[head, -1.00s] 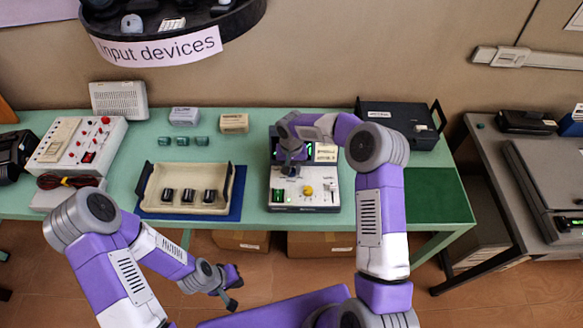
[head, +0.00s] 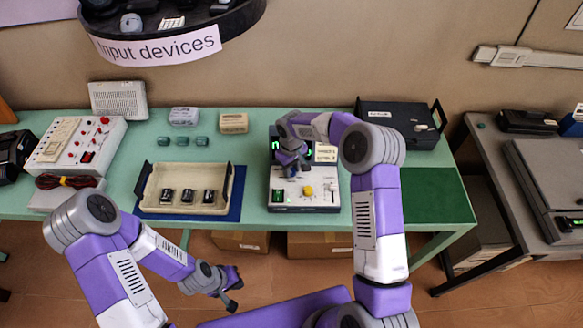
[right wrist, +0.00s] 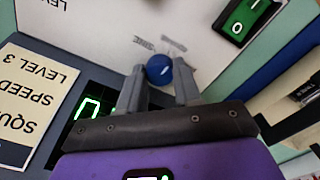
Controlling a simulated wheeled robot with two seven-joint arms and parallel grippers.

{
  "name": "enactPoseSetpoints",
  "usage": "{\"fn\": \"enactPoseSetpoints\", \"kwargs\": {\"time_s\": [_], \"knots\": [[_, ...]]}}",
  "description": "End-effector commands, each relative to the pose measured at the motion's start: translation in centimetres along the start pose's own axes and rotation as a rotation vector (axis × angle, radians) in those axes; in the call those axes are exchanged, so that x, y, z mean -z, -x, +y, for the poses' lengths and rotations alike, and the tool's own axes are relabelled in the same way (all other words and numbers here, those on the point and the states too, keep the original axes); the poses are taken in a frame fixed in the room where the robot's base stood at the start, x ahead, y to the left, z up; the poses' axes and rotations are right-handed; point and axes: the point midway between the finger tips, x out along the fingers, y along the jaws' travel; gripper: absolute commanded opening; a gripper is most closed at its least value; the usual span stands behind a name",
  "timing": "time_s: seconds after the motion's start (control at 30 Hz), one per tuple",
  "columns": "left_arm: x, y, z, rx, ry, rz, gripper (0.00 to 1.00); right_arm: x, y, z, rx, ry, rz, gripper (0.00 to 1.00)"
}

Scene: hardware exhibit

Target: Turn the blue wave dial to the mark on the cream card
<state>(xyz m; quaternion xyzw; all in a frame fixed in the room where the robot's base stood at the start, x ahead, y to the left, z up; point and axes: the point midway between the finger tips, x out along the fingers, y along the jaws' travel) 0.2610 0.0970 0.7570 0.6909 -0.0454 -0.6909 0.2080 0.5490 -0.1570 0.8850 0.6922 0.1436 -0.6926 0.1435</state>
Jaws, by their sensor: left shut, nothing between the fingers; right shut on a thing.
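The blue wave dial (right wrist: 159,69) is a small round knob on the white face of a panel in the right wrist view. My right gripper (right wrist: 160,84) is shut on it, one finger on each side. In the head view this gripper (head: 292,174) reaches down onto the control box (head: 305,207) and hides the dial. The cream card (head: 326,153) stands at the back of the box; in the right wrist view the card (right wrist: 32,95) appears upside down, reading SPEED and LEVEL 3, partly cut off. My left gripper (head: 235,290) is shut and empty in front of the table.
The box also has a yellow knob (head: 308,190), a green-lit rocker switch (right wrist: 247,14) and a green display (right wrist: 89,107). A cream tray (head: 185,207) with black parts lies to the left. A dark green mat (head: 438,195) lies to the right.

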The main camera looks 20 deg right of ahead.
Motion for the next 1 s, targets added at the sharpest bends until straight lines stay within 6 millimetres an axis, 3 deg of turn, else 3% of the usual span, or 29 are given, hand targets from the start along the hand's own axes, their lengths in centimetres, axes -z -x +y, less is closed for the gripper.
{"fn": "enactPoseSetpoints", "kwargs": {"time_s": [0.73, 0.77, 0.9, 1.0], "knots": [[0.00, 0.01, 0.00, 0.000, 0.000, 0.000, 0.00, 0.08, 0.10, 0.05, -0.001, 0.097, 0.003, 0.03], [0.00, 0.01, 0.00, 0.000, 0.000, 0.000, 0.00, 0.08, 0.10, 0.05, -0.001, 0.097, 0.003, 0.36], [0.00, 0.01, 0.00, 0.000, 0.000, 0.000, 0.00, 0.06, 0.08, 0.03, -0.001, 0.097, 0.002, 0.58], [0.00, 0.00, 0.00, 0.000, 0.000, 0.000, 0.00, 0.04, 0.06, 0.03, -0.001, 0.097, 0.002, 0.59]]}}
